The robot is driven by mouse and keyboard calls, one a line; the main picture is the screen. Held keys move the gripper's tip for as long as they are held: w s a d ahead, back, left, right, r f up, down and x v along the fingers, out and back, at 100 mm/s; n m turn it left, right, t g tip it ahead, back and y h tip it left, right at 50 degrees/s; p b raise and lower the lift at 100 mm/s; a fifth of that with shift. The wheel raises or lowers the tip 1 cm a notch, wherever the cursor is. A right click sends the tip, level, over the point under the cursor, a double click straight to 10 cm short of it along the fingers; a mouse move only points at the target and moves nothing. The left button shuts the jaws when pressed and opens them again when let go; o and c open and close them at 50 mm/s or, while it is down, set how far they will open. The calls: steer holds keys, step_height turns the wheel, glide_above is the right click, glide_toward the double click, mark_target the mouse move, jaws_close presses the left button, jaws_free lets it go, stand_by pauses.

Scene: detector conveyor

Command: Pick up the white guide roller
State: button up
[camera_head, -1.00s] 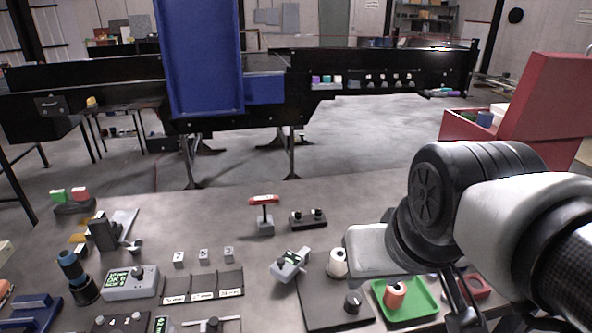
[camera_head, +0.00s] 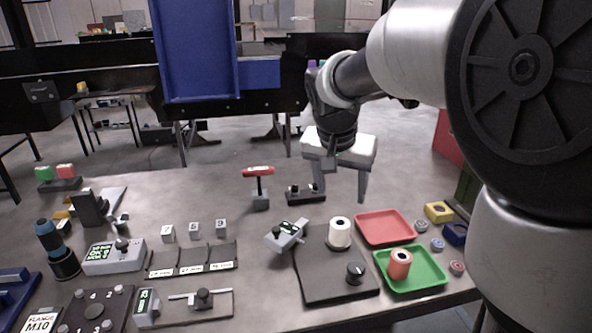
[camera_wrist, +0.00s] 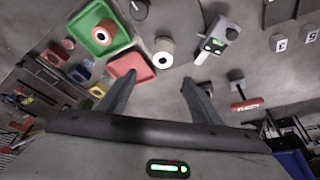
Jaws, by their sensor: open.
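The white guide roller (camera_head: 340,233) stands upright on a dark grey plate (camera_head: 312,286), beside a black knob. It also shows in the wrist view (camera_wrist: 163,52), beyond and between my fingertips. My gripper (camera_head: 341,193) is open and empty, above and behind the roller in the head view, apart from it. Its two fingers also show in the wrist view (camera_wrist: 158,84). An orange roller (camera_head: 400,264) stands in the green tray (camera_head: 440,281) to the right of the white roller.
An empty red tray (camera_head: 384,228) lies right of the white roller. A grey handheld device (camera_head: 285,236) lies close to its left. A red-topped T-handle (camera_head: 258,171) stands behind it to the left. Yellow and blue blocks and several small discs lie at the right.

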mark_target(340, 227)
steer(key=x, duration=1.1)
steer(key=shift+w+f+b, duration=0.15)
steer(key=shift+f+b, duration=0.2)
steer(key=shift+b, duration=0.05)
steer(key=shift+a+x, duration=0.2)
steer(key=shift+x, duration=1.15)
steer(key=shift+a+x, duration=0.2)
steer(key=shift+x, duration=1.15)
steer(key=c, duration=1.3)
